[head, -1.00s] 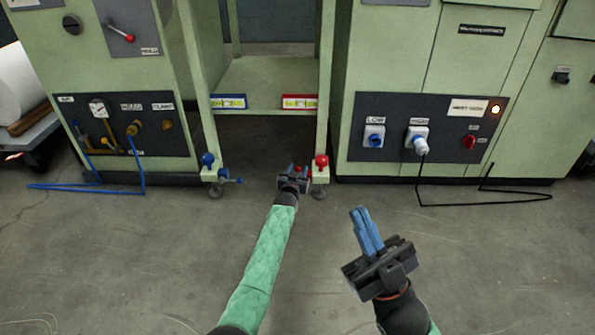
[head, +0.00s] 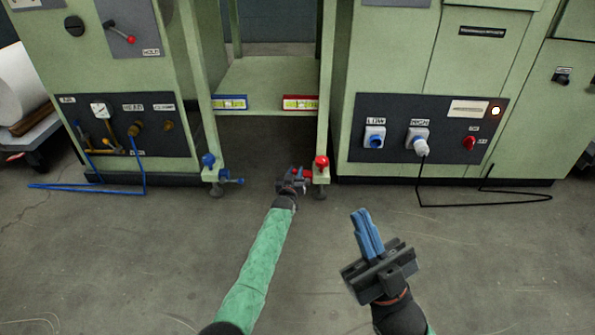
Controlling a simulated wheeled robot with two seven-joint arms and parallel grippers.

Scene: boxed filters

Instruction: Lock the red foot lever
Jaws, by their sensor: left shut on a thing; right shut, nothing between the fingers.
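The red foot lever (head: 306,173) is at the bottom of the frame's right leg, under a red ball knob (head: 321,161). Only a small red part of the lever shows beside my gripper. My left gripper (head: 298,174) is at the lever, left of the leg, and is shut on it; its fingertips are small and partly hidden. My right gripper (head: 367,232) is shut and empty, with blue fingers pointing up, above the floor in front of the right cabinet.
The blue foot lever (head: 232,181) and blue knob (head: 208,160) are on the left leg. Blue and red framed levels (head: 300,103) sit on the shelf edge. A black cable (head: 480,204) and blue hose (head: 90,188) lie on the floor. The middle floor is clear.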

